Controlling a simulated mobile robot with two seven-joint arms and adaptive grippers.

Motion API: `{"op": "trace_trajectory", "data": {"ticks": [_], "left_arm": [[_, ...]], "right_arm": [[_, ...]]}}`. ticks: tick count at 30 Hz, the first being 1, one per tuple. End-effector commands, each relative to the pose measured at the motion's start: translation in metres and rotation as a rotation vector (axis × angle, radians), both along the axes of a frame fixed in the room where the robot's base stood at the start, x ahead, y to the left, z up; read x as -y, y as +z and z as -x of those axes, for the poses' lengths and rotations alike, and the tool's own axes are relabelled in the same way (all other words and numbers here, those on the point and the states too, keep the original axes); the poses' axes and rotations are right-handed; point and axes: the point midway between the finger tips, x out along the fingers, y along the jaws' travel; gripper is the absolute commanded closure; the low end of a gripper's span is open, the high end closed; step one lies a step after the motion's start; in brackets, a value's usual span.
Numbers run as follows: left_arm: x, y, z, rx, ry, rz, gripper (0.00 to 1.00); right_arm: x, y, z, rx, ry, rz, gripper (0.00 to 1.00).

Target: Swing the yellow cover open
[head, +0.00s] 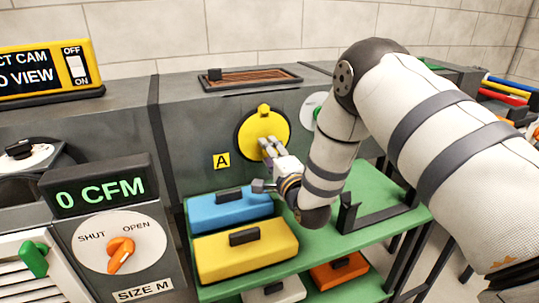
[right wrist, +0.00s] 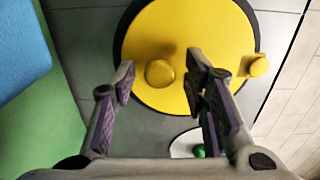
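The round yellow cover (head: 262,124) sits in a dark ring on the front of the grey duct, beside the label A. It looks shut, flat against the duct. In the right wrist view the yellow cover (right wrist: 195,30) fills the top middle, with a round yellow knob (right wrist: 160,73) on its face and a small yellow tab (right wrist: 258,66) at its rim. My right gripper (head: 267,149) is in front of the cover's lower part. In the wrist view its fingers (right wrist: 162,80) are apart, on either side of the knob; I cannot tell whether they touch it. My left gripper is out of view.
A green shelf (head: 371,181) below the cover holds a blue case (head: 228,212) and a yellow case (head: 246,252). A black bracket (head: 350,216) stands on its right part. A control panel (head: 118,242) reading 0 CFM, with an orange knob (head: 121,255), stands at the left.

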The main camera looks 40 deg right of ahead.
Motion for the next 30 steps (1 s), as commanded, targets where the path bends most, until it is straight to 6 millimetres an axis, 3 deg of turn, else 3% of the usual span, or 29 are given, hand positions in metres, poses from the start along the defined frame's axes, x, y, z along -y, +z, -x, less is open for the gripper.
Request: {"op": "trace_trajectory", "data": {"ticks": [1,4,5,17,30], "left_arm": [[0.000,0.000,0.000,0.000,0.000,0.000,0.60],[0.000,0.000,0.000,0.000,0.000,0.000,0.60],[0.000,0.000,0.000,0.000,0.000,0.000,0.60],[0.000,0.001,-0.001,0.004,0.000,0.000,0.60],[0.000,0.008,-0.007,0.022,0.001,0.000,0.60]], "right_arm": [[0.000,0.000,0.000,0.000,0.000,0.000,0.75],[0.000,0.000,0.000,0.000,0.000,0.000,0.98],[0.000,0.000,0.000,0.000,0.000,0.000,1.00],[-0.003,0.001,-0.001,0.011,-0.002,-0.043,1.00],[-0.030,0.010,-0.007,0.093,-0.003,-0.375,1.00]]}}
